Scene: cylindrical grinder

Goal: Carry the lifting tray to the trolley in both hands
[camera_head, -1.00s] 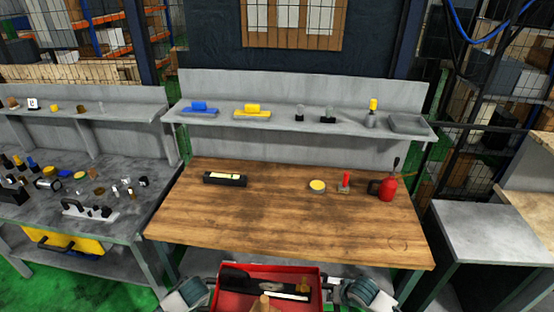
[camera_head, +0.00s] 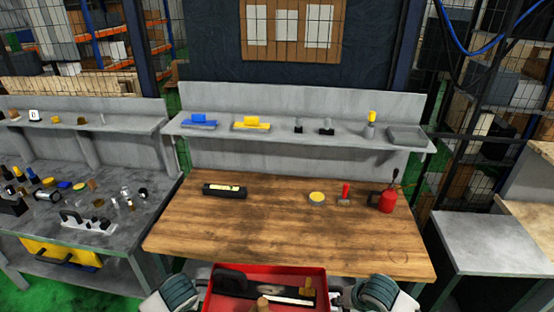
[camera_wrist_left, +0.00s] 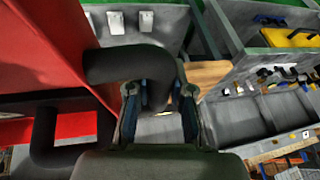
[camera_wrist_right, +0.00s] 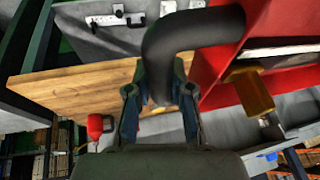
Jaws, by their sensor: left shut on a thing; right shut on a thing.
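The red lifting tray (camera_head: 318,284) is at the bottom middle of the head view, in front of the wooden bench, its near end cut off by the frame. It carries a black tool and a brass-coloured piece. My left gripper (camera_wrist_left: 160,98) is shut on the black tray handle (camera_wrist_left: 125,62) on the left side. My right gripper (camera_wrist_right: 160,98) is shut on the other black handle (camera_wrist_right: 190,38). In the head view the fingertips are small and partly hidden by the wrists. I cannot make out a trolley for certain.
The wooden bench (camera_head: 270,240) has a clear front half. A black level (camera_head: 224,191), a round tin (camera_head: 317,198), a red-handled tool (camera_head: 345,194) and a red can (camera_head: 387,201) stand farther back. A cluttered grey bench (camera_head: 150,235) is left; a bare grey-topped stand (camera_head: 490,245) is right.

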